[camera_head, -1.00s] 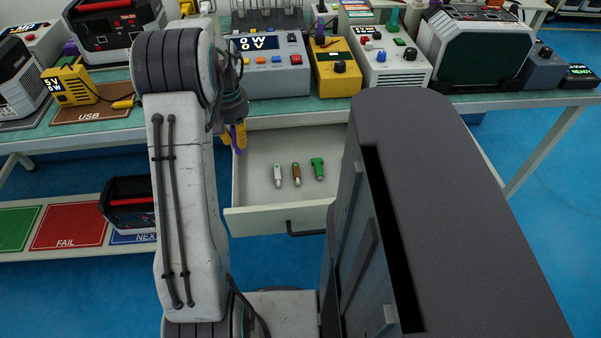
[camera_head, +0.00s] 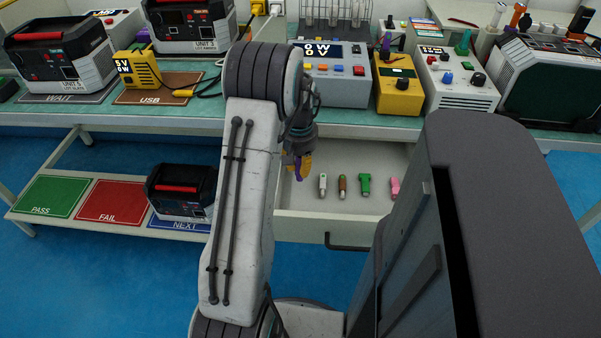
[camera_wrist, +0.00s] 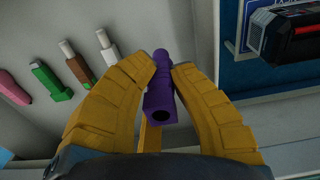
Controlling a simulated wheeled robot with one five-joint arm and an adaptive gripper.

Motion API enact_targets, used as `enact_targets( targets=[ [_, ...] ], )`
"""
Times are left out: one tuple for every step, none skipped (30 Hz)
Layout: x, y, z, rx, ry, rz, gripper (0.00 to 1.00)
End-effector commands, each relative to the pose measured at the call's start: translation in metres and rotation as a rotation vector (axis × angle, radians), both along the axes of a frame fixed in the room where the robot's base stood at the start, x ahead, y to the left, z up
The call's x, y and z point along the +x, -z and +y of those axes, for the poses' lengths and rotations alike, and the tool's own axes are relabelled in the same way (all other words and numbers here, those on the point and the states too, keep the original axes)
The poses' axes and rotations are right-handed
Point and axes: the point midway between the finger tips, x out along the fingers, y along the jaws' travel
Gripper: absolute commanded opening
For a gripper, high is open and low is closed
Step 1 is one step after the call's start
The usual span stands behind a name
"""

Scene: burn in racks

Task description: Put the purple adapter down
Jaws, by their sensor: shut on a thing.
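The purple adapter (camera_wrist: 158,95) is between the two yellow fingers of my gripper (camera_wrist: 160,78) in the wrist view, its hollow end toward the camera. My gripper is shut on it. In the head view my gripper (camera_head: 298,170) hangs over the left end of the open drawer (camera_head: 310,226), and a bit of purple shows at it. I cannot tell whether the adapter touches the drawer floor.
In the drawer lie a white adapter (camera_head: 323,186), a brown one (camera_head: 342,187), a green one (camera_head: 365,185) and a pink one (camera_head: 394,188). The bench (camera_head: 200,118) holds several devices. A lower shelf carries PASS (camera_head: 52,196), FAIL (camera_head: 110,201) and NEXT mats, with a black unit (camera_head: 180,190).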

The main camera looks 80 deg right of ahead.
Motion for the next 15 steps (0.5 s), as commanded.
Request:
enact_targets(
  targets=[
    [0.000,0.008,0.000,0.003,0.000,0.000,0.00],
    [0.000,0.012,0.000,0.003,0.000,0.000,0.00],
    [0.000,0.015,0.000,0.002,0.000,0.000,0.00],
    [0.000,0.017,0.000,0.001,0.000,0.000,0.00],
    [0.000,0.019,0.000,0.001,0.000,0.000,0.00],
    [0.000,0.021,0.000,0.001,0.000,0.000,0.00],
    [0.000,0.022,0.000,0.001,0.000,0.000,0.00],
    [0.000,0.022,0.000,0.000,0.000,0.000,0.00],
    [0.000,0.023,0.000,0.000,0.000,0.000,0.00],
    [0.000,0.023,0.000,-0.001,0.000,0.000,0.00],
    [0.000,0.022,0.000,-0.001,0.000,0.000,0.00],
    [0.000,0.022,0.000,-0.001,0.000,0.000,0.00],
    [0.000,0.022,0.000,-0.001,0.000,0.000,0.00],
    [0.000,0.022,0.000,-0.001,0.000,0.000,0.00],
    [0.000,0.022,0.000,-0.001,0.000,0.000,0.00]
  ],
)
